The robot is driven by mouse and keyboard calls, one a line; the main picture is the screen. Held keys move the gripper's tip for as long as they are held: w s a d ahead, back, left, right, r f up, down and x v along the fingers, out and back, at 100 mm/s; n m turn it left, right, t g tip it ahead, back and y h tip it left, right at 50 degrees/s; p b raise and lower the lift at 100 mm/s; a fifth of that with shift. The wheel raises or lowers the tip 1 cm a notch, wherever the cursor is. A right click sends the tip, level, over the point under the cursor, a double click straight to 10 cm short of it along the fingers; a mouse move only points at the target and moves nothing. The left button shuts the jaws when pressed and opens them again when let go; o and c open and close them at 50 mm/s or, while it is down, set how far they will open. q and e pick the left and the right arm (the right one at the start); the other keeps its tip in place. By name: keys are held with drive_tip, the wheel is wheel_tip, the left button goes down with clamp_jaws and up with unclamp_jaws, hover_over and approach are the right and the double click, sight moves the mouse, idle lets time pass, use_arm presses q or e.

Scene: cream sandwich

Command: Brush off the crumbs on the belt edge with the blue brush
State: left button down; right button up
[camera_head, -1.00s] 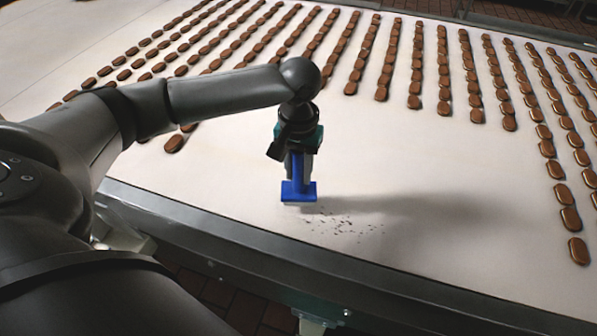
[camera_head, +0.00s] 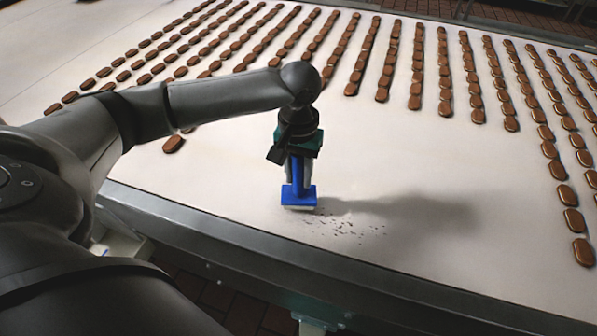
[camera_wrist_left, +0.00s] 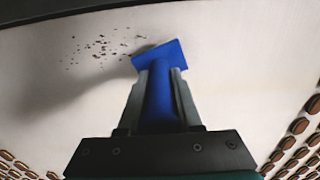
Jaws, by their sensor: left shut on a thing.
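My left gripper (camera_head: 298,172) is shut on the handle of the blue brush (camera_head: 299,194), which points down at the pale belt (camera_head: 230,190). The brush head is at or just above the belt surface; I cannot tell if it touches. The dark crumbs (camera_head: 343,226) lie scattered just right of the brush head, near the front edge of the belt. In the left wrist view the brush (camera_wrist_left: 160,72) sits between the two fingers (camera_wrist_left: 158,95), and the crumbs (camera_wrist_left: 105,45) lie to the left of its head. My right gripper is not in view.
Rows of brown cookies (camera_head: 415,75) cover the back and right of the belt. One cookie (camera_head: 173,144) lies alone near my left arm. A grey metal rail (camera_head: 250,246) runs along the front edge. The belt's front strip is clear of cookies.

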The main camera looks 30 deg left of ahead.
use_arm(q)
drive_tip(key=shift+f, duration=0.9)
